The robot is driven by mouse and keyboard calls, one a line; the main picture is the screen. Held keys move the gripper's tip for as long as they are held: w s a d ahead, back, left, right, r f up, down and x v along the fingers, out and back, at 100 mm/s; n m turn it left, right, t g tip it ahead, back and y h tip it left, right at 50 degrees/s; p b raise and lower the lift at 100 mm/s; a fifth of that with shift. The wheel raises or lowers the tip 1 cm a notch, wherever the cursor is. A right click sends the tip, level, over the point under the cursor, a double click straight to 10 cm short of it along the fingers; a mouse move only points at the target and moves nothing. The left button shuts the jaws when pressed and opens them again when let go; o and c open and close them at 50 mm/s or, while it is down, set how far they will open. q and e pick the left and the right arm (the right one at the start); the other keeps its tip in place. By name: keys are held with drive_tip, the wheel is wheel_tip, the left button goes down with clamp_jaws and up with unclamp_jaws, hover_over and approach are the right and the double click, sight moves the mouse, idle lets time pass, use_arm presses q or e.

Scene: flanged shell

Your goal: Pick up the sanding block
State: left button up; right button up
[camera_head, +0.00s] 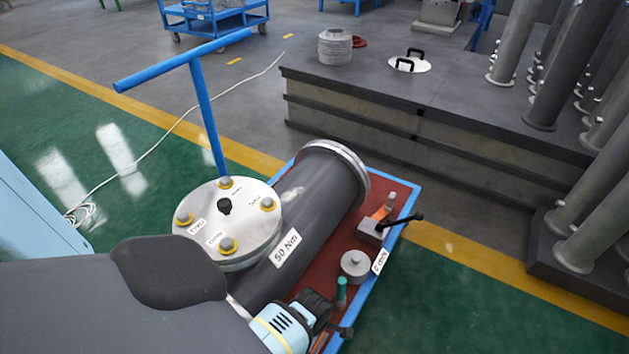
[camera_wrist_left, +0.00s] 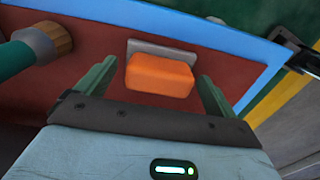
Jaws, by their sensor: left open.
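The sanding block (camera_wrist_left: 160,76) is an orange block with a grey strip along its far side. It lies on the red-brown tray floor in the left wrist view, close to the blue rim. My left gripper (camera_wrist_left: 157,72) is open, with one green finger on each side of the block in the picture. I see no grip on it, and cannot tell how far the fingertips are above the tray. In the head view, a small orange sliver (camera_head: 320,343) at the bottom is possibly this block, mostly hidden. My right gripper is not in view.
A brush (camera_wrist_left: 42,42) with a teal handle lies left of the block. A dark clamp-like part (camera_wrist_left: 297,52) is at the right. The tray (camera_head: 408,192) also carries a large grey flanged shell (camera_head: 320,215), a round grey part (camera_head: 355,265) and an orange-and-grey tool (camera_head: 372,231).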

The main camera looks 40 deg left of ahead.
use_arm(q)
drive_tip(key=shift+f, duration=0.65)
drive_tip(key=shift+r, duration=0.1)
drive_tip(key=shift+c, duration=0.3)
drive_tip(key=c, duration=1.1)
drive_tip(key=shift+r, duration=0.25)
wheel_tip(320, 180, up, 8)
drive_tip(key=p, duration=0.4)
drive_tip(key=shift+w+r, duration=0.1)
drive_tip(key=shift+r, duration=0.05)
drive_tip(key=shift+r+p, duration=0.5)
drive_tip(key=shift+r, duration=0.1)
